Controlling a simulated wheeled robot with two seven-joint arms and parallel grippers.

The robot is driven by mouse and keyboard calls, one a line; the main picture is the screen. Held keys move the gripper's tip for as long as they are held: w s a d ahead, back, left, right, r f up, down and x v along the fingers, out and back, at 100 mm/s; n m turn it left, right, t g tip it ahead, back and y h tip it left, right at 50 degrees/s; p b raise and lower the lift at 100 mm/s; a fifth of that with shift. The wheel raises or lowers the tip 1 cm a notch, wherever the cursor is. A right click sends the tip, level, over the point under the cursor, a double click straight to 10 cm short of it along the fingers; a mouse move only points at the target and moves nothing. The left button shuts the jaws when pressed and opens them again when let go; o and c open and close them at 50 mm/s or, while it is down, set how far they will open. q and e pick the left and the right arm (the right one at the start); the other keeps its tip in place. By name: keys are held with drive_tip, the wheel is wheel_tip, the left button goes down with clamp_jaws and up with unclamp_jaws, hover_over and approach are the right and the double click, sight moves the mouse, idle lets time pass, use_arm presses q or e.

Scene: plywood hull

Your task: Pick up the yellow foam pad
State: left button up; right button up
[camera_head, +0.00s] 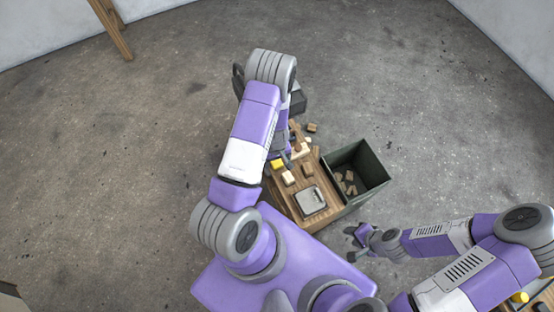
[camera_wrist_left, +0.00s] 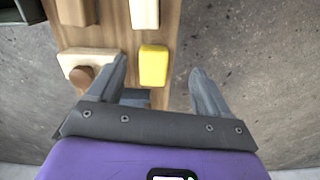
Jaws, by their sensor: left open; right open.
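The yellow foam pad (camera_wrist_left: 153,66) lies on a narrow wooden bench top (camera_wrist_left: 118,30), near its right edge in the left wrist view. In the head view the yellow foam pad (camera_head: 277,163) shows only in part beside my left arm. My left gripper (camera_wrist_left: 158,70) is open, with one finger to each side of the pad in the picture; contact and height cannot be told. In the head view my left gripper (camera_head: 284,157) is mostly hidden by its arm. My right gripper (camera_head: 353,242) is open and empty, right of the bench.
A cream block (camera_wrist_left: 145,14), a brown block (camera_wrist_left: 75,10) and a pale block (camera_wrist_left: 88,58) with a brown round piece by it lie near the pad. A grey tray (camera_head: 311,200) sits at the bench's near end. A dark green bin (camera_head: 374,166) holding several blocks adjoins it.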

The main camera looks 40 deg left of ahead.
sight(276, 162)
use_arm(q)
drive_tip(key=shift+n, duration=0.7)
drive_tip(key=w+a+f, duration=0.1)
drive_tip(key=w+a+f+b, duration=0.1)
drive_tip(key=a, duration=0.1)
drive_tip(key=shift+f, duration=0.15)
drive_tip(key=f+b, duration=0.1)
drive_tip(key=f, duration=0.1)
drive_tip(key=f+b, duration=0.1)
drive_tip(key=f, duration=0.3)
drive_tip(key=shift+w+d+b, duration=0.15)
drive_tip(key=shift+d+b, duration=0.15)
drive_tip(key=shift+b, duration=0.1)
drive_tip(key=shift+r, duration=0.15)
drive_tip(key=shift+c, duration=0.3)
drive_tip(key=c, duration=1)
